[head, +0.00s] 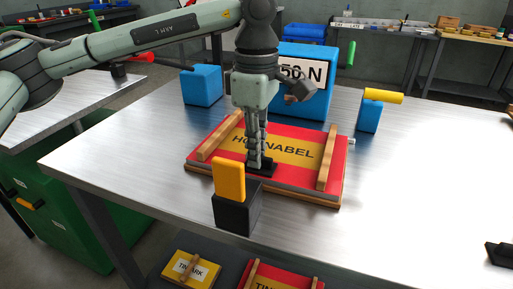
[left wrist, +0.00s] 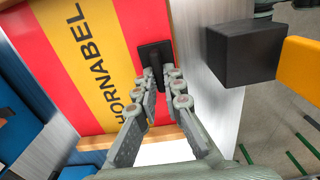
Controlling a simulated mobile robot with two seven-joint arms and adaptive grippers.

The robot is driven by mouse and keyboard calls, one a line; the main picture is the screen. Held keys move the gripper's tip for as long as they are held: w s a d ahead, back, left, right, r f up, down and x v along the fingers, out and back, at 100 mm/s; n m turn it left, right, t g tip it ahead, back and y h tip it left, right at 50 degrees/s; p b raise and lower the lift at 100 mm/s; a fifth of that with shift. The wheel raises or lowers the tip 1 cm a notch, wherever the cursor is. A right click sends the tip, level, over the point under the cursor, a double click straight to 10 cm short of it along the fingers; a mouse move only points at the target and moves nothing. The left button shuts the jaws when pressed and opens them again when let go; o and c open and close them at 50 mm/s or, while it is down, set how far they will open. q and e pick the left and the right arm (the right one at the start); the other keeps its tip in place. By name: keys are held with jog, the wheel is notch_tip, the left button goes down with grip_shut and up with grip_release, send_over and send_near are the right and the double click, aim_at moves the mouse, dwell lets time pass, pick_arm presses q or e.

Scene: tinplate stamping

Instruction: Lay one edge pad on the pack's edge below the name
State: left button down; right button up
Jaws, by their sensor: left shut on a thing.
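The pack (head: 300,129) is a flat red stack on a wooden base, with a yellow band reading HORNABEL and two wooden battens across it. It also shows in the left wrist view (left wrist: 52,48), turned on its side. My left gripper (head: 257,163) points down at the pack's near edge, below the name. Its fingers (left wrist: 166,80) are shut on a black edge pad (left wrist: 154,55). The pad (head: 268,168) is at the red edge strip, apparently touching it; the fingers hide part of it. My right gripper is not in view.
A black block (head: 238,212) with an upright orange piece (head: 229,179) stands close before the pack. Behind are a blue block (head: 202,86) and a large blue weight (head: 305,104). A blue block with yellow bar (head: 383,97) stands right. A small black item (head: 499,254) lies far right. The right tabletop is clear.

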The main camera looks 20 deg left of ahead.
pick_arm(q)
jog(key=shift+f, duration=0.1)
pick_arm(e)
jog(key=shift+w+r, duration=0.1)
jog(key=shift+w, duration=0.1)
pick_arm(q)
jog(key=c, duration=1.9)
grip_release()
jog(key=shift+c, duration=0.2)
jog(key=shift+o, duration=1.5)
jog(key=shift+r, duration=0.75)
notch_tip(320, 180, up, 11)
jog(key=shift+b, duration=0.3)
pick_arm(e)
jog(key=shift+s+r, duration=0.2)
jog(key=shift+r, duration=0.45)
